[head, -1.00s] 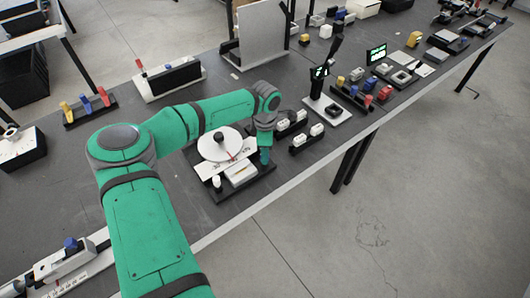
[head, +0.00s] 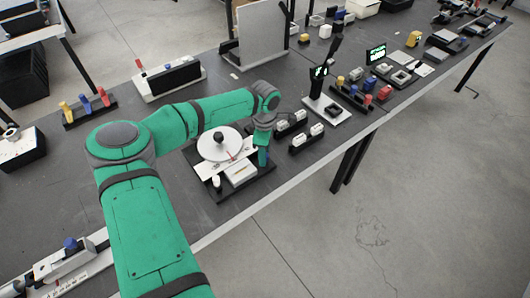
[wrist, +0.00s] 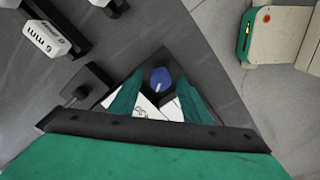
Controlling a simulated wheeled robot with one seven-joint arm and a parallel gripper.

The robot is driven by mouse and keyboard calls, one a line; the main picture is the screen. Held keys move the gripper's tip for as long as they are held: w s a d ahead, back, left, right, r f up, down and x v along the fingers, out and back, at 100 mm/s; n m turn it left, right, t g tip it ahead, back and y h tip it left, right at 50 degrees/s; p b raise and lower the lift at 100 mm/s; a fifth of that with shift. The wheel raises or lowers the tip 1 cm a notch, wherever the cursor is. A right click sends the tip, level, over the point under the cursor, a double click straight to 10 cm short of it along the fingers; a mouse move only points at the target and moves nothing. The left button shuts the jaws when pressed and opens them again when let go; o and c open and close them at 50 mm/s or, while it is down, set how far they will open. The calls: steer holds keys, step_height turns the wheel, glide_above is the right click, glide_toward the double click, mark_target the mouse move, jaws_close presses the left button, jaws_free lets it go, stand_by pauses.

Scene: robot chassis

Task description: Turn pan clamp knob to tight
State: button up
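The pan device's black base (head: 214,197) stands at the table's front edge and carries a white disc (head: 206,149) with a black knob (head: 218,136) on top. In the wrist view a blue knob (wrist: 160,77) sits over a dark base; I take it for the clamp knob. My gripper (wrist: 159,98) is open, with its green fingers on either side of the blue knob in that view. I cannot tell whether they touch it. In the head view my gripper (head: 263,158) points down at the device's right side and the blue knob is hidden.
White blocks on black holders (head: 306,138) stand close to the right of my gripper; one labelled block (wrist: 46,38) shows in the wrist view. A post on a white base (head: 327,108) stands farther right. A tall grey panel (head: 262,36) stands behind. Floor is open in front.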

steer(key=shift+r, duration=0.1)
step_height(320, 180, up, 11)
steer(key=shift+f, duration=0.2)
stand_by(0.5)
steer(key=shift+d, duration=0.1)
